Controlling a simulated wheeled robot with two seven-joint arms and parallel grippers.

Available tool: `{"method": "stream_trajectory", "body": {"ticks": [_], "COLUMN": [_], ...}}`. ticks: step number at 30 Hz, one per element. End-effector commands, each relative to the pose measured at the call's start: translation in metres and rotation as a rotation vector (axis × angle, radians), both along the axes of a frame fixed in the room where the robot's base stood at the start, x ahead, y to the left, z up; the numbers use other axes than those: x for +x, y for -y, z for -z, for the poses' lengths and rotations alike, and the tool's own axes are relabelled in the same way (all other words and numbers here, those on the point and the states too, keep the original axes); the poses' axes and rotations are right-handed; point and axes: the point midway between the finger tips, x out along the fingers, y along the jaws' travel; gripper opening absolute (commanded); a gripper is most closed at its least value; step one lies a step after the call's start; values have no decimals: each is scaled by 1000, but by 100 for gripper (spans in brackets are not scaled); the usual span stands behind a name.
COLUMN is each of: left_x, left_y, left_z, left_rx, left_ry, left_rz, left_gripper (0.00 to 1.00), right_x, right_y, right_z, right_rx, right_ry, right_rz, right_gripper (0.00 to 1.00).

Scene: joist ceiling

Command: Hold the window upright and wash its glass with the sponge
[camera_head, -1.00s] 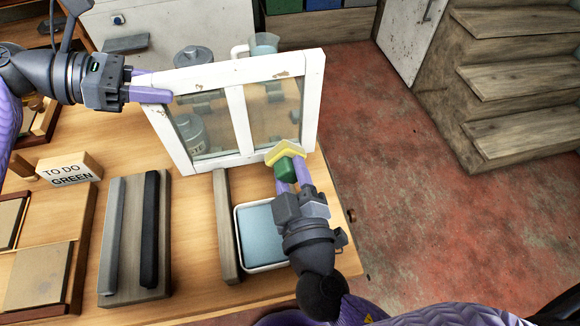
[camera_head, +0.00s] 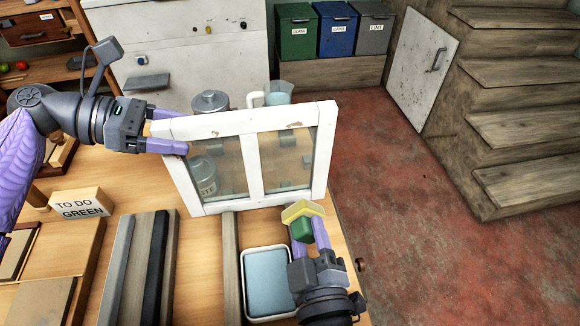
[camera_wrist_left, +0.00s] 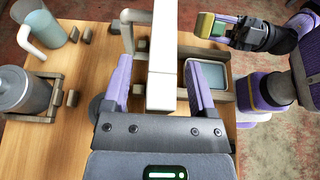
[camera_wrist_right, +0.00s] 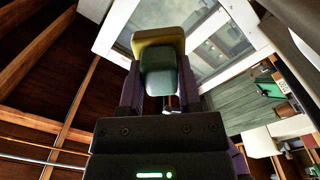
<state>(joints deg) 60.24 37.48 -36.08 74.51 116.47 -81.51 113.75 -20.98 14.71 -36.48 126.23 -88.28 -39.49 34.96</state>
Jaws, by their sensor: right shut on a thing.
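The white-framed window (camera_head: 255,160) with two panes stands close to upright on the bench. Its frame edge also shows in the left wrist view (camera_wrist_left: 161,88). My left gripper (camera_head: 168,145) is at its upper left; in the left wrist view its fingers (camera_wrist_left: 160,85) are apart around the frame, with gaps on both sides. My right gripper (camera_head: 312,232) is shut on the yellow-and-green sponge (camera_head: 302,228), held near the lower right of the window. The sponge (camera_wrist_right: 158,60) shows before the glass in the right wrist view; contact cannot be told. The panes show dark smudges.
A tray with blue content (camera_head: 244,290) lies below the sponge. A metal canister (camera_head: 210,102) and a jug (camera_head: 279,92) stand behind the window. The floor at right is clear.

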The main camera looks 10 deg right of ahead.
Motion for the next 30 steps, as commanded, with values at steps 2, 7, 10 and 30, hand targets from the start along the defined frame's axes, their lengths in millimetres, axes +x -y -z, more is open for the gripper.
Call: {"method": "stream_trajectory", "body": {"ticks": [2, 7, 10, 30], "left_x": [0, 1, 1, 0], "left_y": [0, -12, -31, -71], "left_z": [0, -5, -13, -29], "left_rx": [0, 2, 1, 0], "left_ry": [0, 1, 2, 0], "left_rz": [0, -3, -4, 1], "left_gripper": [73, 73, 73, 73], "right_x": [-7, -7, -7, -7], "right_y": [-9, -9, -9, -9], "right_z": [1, 1, 1, 1], "right_rx": [27, 27, 27, 27], "right_ry": [-17, -17, -17, -17], "right_rz": [-17, -17, -17, -17], "right_gripper": [0, 0, 0, 0]}}
